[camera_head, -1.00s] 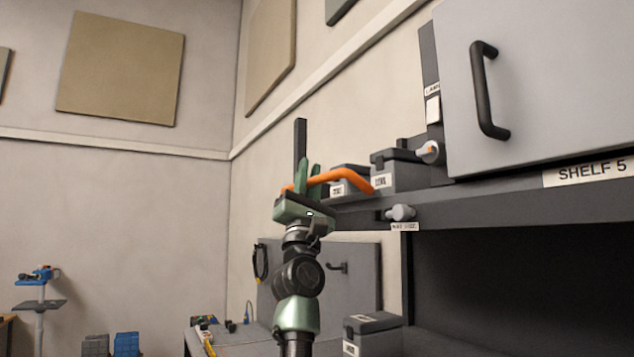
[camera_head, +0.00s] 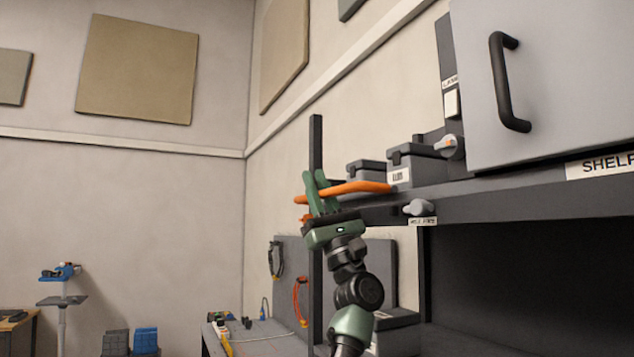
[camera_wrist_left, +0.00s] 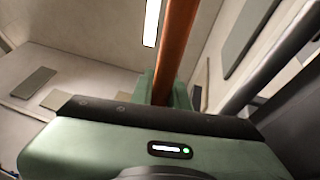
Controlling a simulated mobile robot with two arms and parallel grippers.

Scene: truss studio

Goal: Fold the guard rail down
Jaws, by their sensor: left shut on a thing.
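The orange guard rail (camera_head: 362,187) runs from the shelf's front edge to the left, to my left gripper (camera_head: 319,193) beside the dark upright post. The green fingers are shut on the rail. In the left wrist view the rail (camera_wrist_left: 176,45) passes between the fingers of my left gripper (camera_wrist_left: 170,92) and runs up out of the picture. The fingers hide part of the rail. My right gripper is not in view.
The dark shelf (camera_head: 520,204) carries grey boxes (camera_head: 416,165) behind the rail and a grey cabinet door with a black handle (camera_head: 509,82). A grey knob (camera_head: 419,208) sticks out of the shelf edge. A workbench (camera_head: 262,338) stands below. The left side is open.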

